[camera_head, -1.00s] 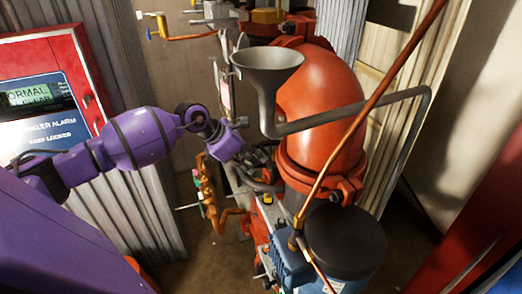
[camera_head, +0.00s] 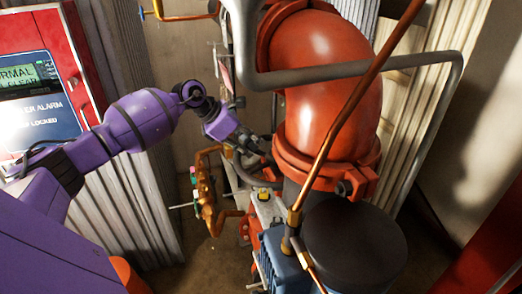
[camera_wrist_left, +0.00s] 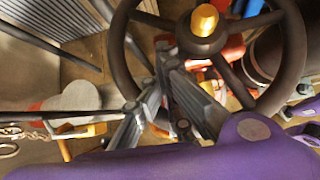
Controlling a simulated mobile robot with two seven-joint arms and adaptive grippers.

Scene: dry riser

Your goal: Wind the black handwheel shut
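The black handwheel (camera_wrist_left: 296,50) fills the upper part of the left wrist view, with a brass hub (camera_wrist_left: 204,20) and dark spokes. In the head view only part of its dark rim (camera_head: 246,178) shows, left of the big red pipe elbow. My left gripper (camera_head: 256,150) reaches in from the left at the wheel. In the wrist view the left gripper's fingers (camera_wrist_left: 167,58) converge, tips close together, just below the hub and inside the rim. I cannot tell whether a spoke is between them. My right gripper is not in view.
The red elbow (camera_head: 325,85) stands right of the wheel. A grey bent pipe (camera_head: 335,72) and a thin copper pipe (camera_head: 345,110) cross in front. Brass pipework (camera_head: 207,190) is below left. A red alarm panel (camera_head: 70,50) is at the left.

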